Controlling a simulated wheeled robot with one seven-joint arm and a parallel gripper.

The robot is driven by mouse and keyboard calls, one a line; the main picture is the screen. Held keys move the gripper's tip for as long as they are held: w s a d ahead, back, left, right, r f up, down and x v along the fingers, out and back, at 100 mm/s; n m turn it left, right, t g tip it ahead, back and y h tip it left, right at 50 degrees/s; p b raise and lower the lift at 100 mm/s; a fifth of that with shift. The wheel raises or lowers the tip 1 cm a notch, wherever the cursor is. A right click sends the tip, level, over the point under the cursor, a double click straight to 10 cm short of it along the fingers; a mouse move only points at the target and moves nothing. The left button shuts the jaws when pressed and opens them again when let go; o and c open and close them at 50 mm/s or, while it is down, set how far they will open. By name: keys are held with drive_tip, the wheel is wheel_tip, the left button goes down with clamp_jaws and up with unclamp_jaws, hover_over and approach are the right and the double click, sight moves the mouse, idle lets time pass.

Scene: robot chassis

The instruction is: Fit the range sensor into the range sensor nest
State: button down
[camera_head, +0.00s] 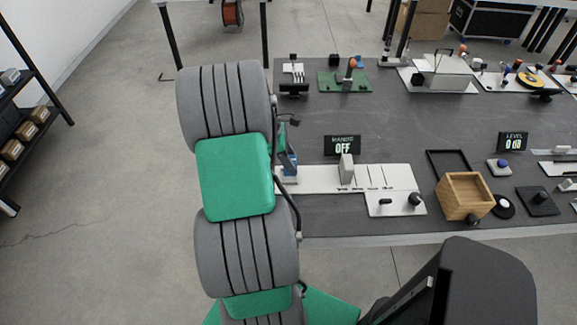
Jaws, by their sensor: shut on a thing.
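My grey and green arm fills the left middle of the head view and hides much of my gripper (287,158). The gripper shows only in part, at the left end of the white plate, beside the arm. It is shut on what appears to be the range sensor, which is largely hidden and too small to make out. I cannot pick out the range sensor nest for certain. The long white labelled plate (315,180) lies to the right of the gripper, with a grey upright block (346,168) on it.
A display (342,145) stands behind the white plate. A wooden box (466,196), black frame (447,163) and several small parts stand to the right. A green board (345,82) lies at the back. The dark table (400,125) has clear room in its middle.

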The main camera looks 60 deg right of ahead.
drive_tip(key=shift+w+d+f, duration=0.55)
drive_tip(key=shift+d+f, duration=0.1)
drive_tip(key=shift+f, duration=0.25)
drive_tip(key=shift+w+f+p, duration=0.1)
drive_tip(key=shift+f+p, duration=0.25)
drive_tip(key=shift+f, duration=1.35)
drive_tip(key=shift+f, duration=0.1)
drive_tip(key=c, duration=0.8)
unclamp_jaws()
